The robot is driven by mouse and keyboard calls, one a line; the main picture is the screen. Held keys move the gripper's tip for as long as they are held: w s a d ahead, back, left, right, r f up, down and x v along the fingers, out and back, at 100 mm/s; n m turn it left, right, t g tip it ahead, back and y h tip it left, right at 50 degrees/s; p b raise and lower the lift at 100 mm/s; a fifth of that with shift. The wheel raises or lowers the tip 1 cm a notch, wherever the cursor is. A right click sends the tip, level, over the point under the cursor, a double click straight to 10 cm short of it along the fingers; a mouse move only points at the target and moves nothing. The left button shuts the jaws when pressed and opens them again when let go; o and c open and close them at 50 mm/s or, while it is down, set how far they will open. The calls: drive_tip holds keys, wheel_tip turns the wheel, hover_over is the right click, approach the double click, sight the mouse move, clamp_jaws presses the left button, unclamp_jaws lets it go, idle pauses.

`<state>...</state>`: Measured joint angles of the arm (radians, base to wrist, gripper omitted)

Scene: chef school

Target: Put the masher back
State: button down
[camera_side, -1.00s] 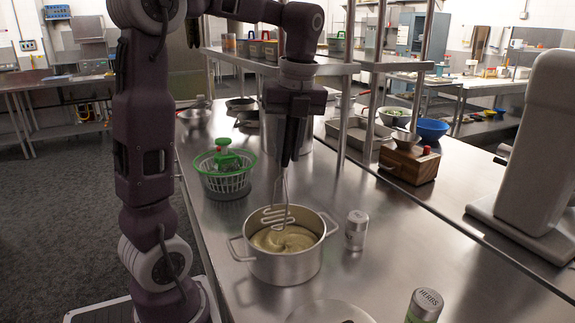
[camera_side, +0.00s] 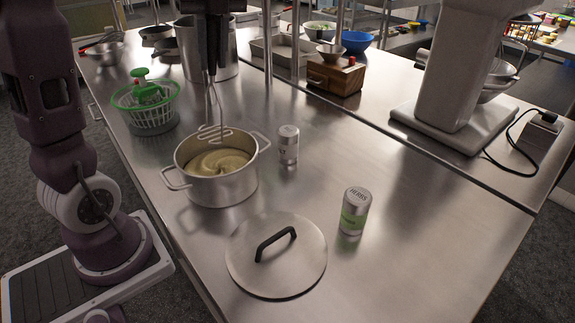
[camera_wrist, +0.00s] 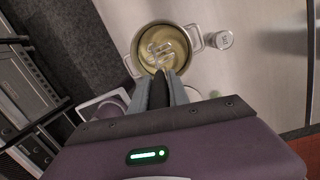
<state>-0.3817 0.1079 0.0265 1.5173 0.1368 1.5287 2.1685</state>
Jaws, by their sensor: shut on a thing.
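The masher (camera_side: 213,118) has a thin metal shaft and a zigzag wire head. It hangs upright from my gripper (camera_side: 211,72), which is shut on its handle. The masher's head is just above the open steel pot (camera_side: 220,190), which holds a swirled pale mash (camera_side: 216,162). In the wrist view my gripper (camera_wrist: 163,80) points down at the pot (camera_wrist: 199,36), with the masher head (camera_wrist: 162,52) over the mash. I cannot tell whether the head touches the mash.
A lid (camera_side: 300,268) lies right of and in front of the pot. A small shaker (camera_side: 289,146) and a herbs jar (camera_side: 354,212) stand to the right. A green-handled spinner basket (camera_side: 150,115) is behind left. A tall pot (camera_side: 225,60) stands behind. The right front counter is clear.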

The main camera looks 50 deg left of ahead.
drive_tip(key=w+d+f+h, duration=0.1)
drive_tip(key=w+d+f, duration=0.2)
drive_tip(key=w+d, duration=1.1)
wheel_tip(320, 180, down, 10)
drive_tip(key=w, duration=0.1)
drive_tip(key=shift+w+f+t, duration=0.2)
drive_tip(key=shift+w+t, duration=0.05)
drive_tip(key=shift+t, duration=0.15)
drive_tip(key=shift+f, duration=0.15)
drive_tip(key=c, duration=1.3)
unclamp_jaws()
drive_tip(key=shift+o, duration=0.2)
